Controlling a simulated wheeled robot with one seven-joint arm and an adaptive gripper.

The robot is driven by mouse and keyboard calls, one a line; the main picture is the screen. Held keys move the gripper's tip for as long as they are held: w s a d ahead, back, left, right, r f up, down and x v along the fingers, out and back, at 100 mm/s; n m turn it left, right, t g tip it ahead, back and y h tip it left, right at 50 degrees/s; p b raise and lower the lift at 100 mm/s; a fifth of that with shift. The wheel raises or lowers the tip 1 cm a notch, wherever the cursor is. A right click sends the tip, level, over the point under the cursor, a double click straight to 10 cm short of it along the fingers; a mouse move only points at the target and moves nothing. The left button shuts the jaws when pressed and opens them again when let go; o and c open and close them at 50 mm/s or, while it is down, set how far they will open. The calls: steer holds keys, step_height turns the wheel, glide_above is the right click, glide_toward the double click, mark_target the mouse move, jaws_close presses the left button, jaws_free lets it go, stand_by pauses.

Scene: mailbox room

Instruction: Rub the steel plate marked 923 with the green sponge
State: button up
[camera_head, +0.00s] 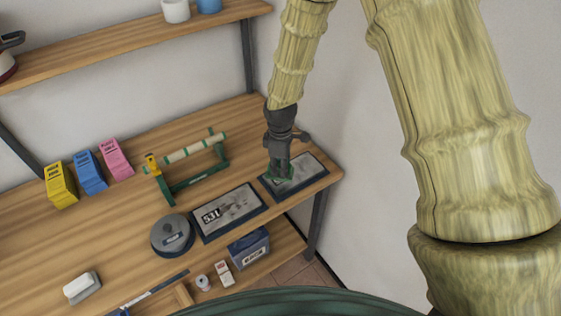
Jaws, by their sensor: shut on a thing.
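My gripper (279,167) points down over the right-hand steel plate (303,171) and is shut on the green sponge (289,179). Only small green edges of the sponge show around the fingers. The sponge is at the plate's surface, on its left part; I cannot tell whether it presses on it. The plate is grey with a dark frame and lies flat near the right end of the workbench. No number is readable on it, as the gripper and sponge cover part of it.
A second steel plate (237,207), marked with what looks like 531, lies just left. A round grey tin (172,235) and a green frame with a roller (197,178) stand nearby. Yellow (61,186), blue (90,173) and pink (116,159) boxes stand farther left on the workbench (120,221).

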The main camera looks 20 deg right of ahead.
step_height(320, 180, down, 4)
steer(key=b, duration=0.2)
steer(key=shift+f+b, duration=0.15)
steer(key=shift+b, duration=0.15)
steer(key=shift+w+d, duration=0.15)
steer(key=shift+d, duration=0.25)
steer(key=shift+c, duration=0.4)
steer(key=shift+w+d+f+b, duration=0.15)
steer(key=shift+w+d, duration=0.1)
steer(key=shift+d, duration=0.5)
steer(key=shift+w+d+f+b, duration=0.15)
steer(key=shift+w+d, duration=0.1)
steer(key=shift+d, duration=0.5)
steer(key=shift+a+r, duration=0.15)
steer(key=shift+s+a, duration=0.25)
steer(key=shift+a, duration=0.4)
steer(key=shift+s+a, duration=0.25)
steer(key=shift+a, duration=0.35)
steer(key=shift+s+a+p, duration=0.15)
steer(key=shift+a+p, duration=0.2)
steer(key=shift+a, duration=0.25)
steer(key=shift+d+r+p, duration=0.1)
steer(key=shift+r+p, duration=2.35)
steer(key=shift+r, duration=1.45)
steer(key=shift+f, duration=0.1)
